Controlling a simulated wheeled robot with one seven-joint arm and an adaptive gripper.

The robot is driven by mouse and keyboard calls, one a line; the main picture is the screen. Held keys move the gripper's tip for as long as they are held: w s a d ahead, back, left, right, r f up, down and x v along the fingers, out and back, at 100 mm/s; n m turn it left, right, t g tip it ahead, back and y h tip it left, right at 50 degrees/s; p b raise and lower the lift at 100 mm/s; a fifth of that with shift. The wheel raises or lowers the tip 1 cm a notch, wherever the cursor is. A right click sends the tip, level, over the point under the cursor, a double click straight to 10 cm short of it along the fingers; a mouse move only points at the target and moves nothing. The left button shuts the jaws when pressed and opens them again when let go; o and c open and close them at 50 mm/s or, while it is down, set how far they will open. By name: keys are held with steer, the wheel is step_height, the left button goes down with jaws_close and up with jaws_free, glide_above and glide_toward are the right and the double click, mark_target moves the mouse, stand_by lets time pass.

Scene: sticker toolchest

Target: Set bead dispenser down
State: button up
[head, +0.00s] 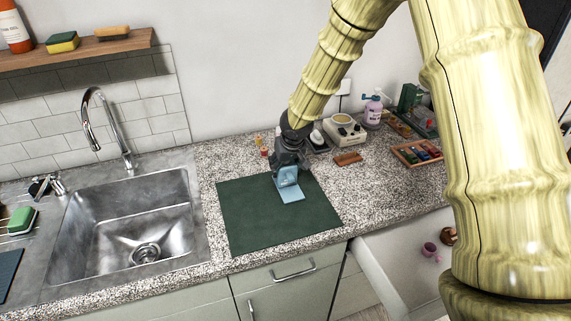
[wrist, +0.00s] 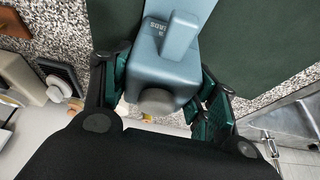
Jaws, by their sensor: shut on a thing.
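The bead dispenser is a light blue block (head: 290,193) with a flat base plate, seen in the head view over the dark green mat (head: 240,222). In the wrist view the blue dispenser (wrist: 167,72) shows a raised bar, the word "BEADS" and a grey round knob. My gripper (head: 289,172) is above and behind it, pointing down. In the wrist view my gripper (wrist: 160,88) has its green-padded fingers on both sides of the dispenser, shut on it. Whether its base touches the mat is hard to tell.
A steel sink (head: 130,225) lies left of the mat. A beige device (head: 344,130), a brown block (head: 348,158), a purple pump bottle (head: 373,110) and a wooden tray (head: 417,152) stand to the right. An open drawer (head: 400,260) is below the counter. The mat's front is clear.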

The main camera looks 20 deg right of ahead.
mark_target(290, 176)
steer(key=shift+f, duration=0.2)
steer(key=o, duration=1.4)
steer(key=shift+r, duration=0.1)
steer(key=shift+s+r, duration=0.1)
steer(key=shift+r, duration=0.4)
steer(key=shift+b+v, duration=1)
steer(key=shift+v, duration=4.6)
steer(key=shift+s, duration=0.1)
